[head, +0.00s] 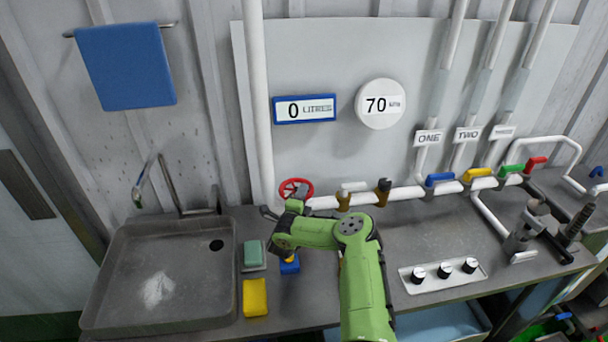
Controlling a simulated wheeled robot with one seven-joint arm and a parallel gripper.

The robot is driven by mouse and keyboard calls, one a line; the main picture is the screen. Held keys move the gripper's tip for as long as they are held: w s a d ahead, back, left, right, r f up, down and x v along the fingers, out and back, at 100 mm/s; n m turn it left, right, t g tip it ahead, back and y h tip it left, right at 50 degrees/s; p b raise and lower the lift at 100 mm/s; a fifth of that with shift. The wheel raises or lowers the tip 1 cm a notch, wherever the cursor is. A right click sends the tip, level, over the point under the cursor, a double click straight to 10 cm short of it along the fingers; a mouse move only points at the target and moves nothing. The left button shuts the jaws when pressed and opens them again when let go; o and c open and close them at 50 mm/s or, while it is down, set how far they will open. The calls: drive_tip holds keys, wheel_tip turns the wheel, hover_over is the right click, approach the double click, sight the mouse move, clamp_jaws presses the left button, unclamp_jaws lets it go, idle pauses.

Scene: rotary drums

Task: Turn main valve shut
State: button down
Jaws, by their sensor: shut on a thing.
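The main valve's red handwheel (297,187) sits at the left end of the white horizontal pipe, low on the wall panel. My gripper (294,203) is at the lower edge of this wheel, at the end of my green arm. It is shut on the wheel's rim. The fingertips are small here, and my wrist partly hides the pipe and bench just below the wheel. The display (304,108) above reads 0 litres, and the round gauge (381,104) reads 70.
A sink (165,275) is at the left, with a green sponge (254,253), a yellow sponge (255,297) and a blue object (290,266) beside it. Blue (440,179), yellow (477,174) and other coloured handles line the pipe at right. A knob panel (443,272) lies on the bench.

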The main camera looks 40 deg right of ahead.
drive_tip(key=g+p, duration=0.1)
drive_tip(key=m+g+h+p, duration=0.1)
drive_tip(key=shift+a+r+m+p, duration=0.3)
drive_tip(key=shift+a+r, duration=0.05)
drive_tip(key=m+g+h, duration=0.1)
drive_tip(key=g, duration=0.2)
drive_tip(key=shift+a+f+m+h, duration=0.2)
drive_tip(key=shift+f+m+h, duration=0.1)
drive_tip(key=shift+m+h, duration=0.1)
drive_tip(key=g+b, duration=0.1)
drive_tip(key=m+g+b, duration=0.1)
drive_tip(key=m+g+h+b, duration=0.1)
drive_tip(key=shift+w+a+f, duration=0.15)
drive_tip(key=shift+a+f, duration=0.1)
drive_tip(key=m+g+b, duration=0.2)
drive_tip(key=b, duration=0.1)
drive_tip(key=shift+a+r+g, duration=0.1)
drive_tip(key=shift+a+g, duration=0.1)
drive_tip(key=shift+g, duration=0.2)
drive_tip(key=shift+w+r+g+b, duration=0.1)
drive_tip(key=shift+r+g+b, duration=0.05)
drive_tip(key=shift+g+b, duration=0.15)
drive_tip(key=c, duration=1)
unclamp_jaws()
drive_tip(key=shift+c, duration=0.2)
